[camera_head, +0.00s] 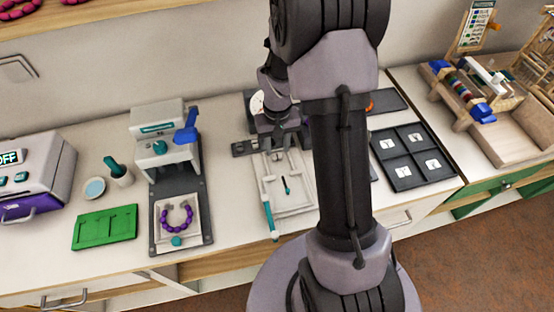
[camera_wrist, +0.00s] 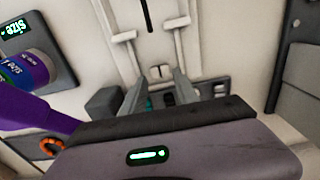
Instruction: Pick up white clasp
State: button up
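My gripper (camera_head: 278,132) hangs over the back end of a white jig (camera_head: 296,206) with a teal handle on its left side. In the wrist view my gripper (camera_wrist: 160,82) has its two fingers apart, one on each side of a small white piece (camera_wrist: 160,72) with a dark mark. This piece sits at the jig's end and may be the white clasp; it is too small to be sure. I see no clear contact with the fingers. A dark tray (camera_head: 407,157) on the right has four compartments, each with a small white marked piece.
Left of the jig stand a white press with a blue lever (camera_head: 187,130), a purple bead bracelet (camera_head: 175,220), a green board (camera_head: 105,228) and a white machine (camera_head: 38,172). A wooden bead rack (camera_head: 486,88) stands at the far right.

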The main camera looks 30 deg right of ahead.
aim_at(277, 155)
notch_tip(277, 155, down, 3)
jog(key=shift+f+b, duration=0.15)
jog(key=shift+b, duration=0.3)
jog(key=shift+c, duration=0.3)
grip_shut()
jog(key=shift+r+p, duration=0.45)
jog(key=shift+r, duration=0.25)
notch_tip(277, 155, up, 3)
jog(key=shift+f+p, duration=0.2)
jog(key=shift+p, duration=0.55)
jog(key=s+a, duration=0.1)
jog(key=s, duration=0.4)
jog(key=s+a+r, duration=0.1)
jog(key=s+a, duration=0.1)
jog(key=s, duration=0.3)
jog(key=s+a+p, duration=0.1)
jog(key=s, duration=0.4)
jog(key=shift+s+a+r, duration=0.15)
jog(key=shift+s+a, duration=0.1)
